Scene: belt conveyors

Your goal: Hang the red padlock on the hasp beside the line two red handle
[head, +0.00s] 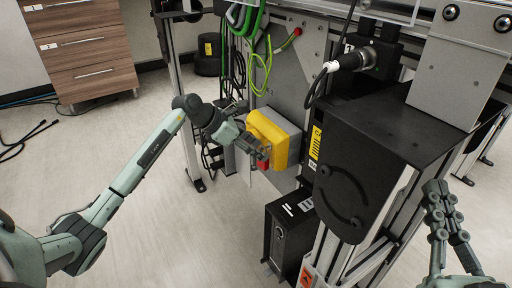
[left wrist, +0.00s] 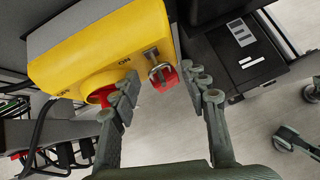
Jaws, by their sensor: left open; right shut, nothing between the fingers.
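The yellow switch box (head: 270,130) is mounted on the machine's side; it also shows in the left wrist view (left wrist: 110,45). The metal hasp (left wrist: 151,53) stands on its face. The red padlock (left wrist: 166,80) is at the hasp, its shackle against it; I cannot tell for certain whether the shackle passes through. In the head view its red body (head: 263,163) shows just below the gripper. The red handle (left wrist: 102,95) is partly hidden by a finger. My left gripper (head: 254,150) is open, its fingers on either side of the padlock. My right gripper (head: 436,188) is shut and empty.
A black panel (head: 365,165) stands right of the switch box, with a black unit (head: 288,235) below. Green cables (head: 255,50) hang above. A wooden drawer cabinet (head: 82,45) stands far left. The floor (head: 160,225) between is clear.

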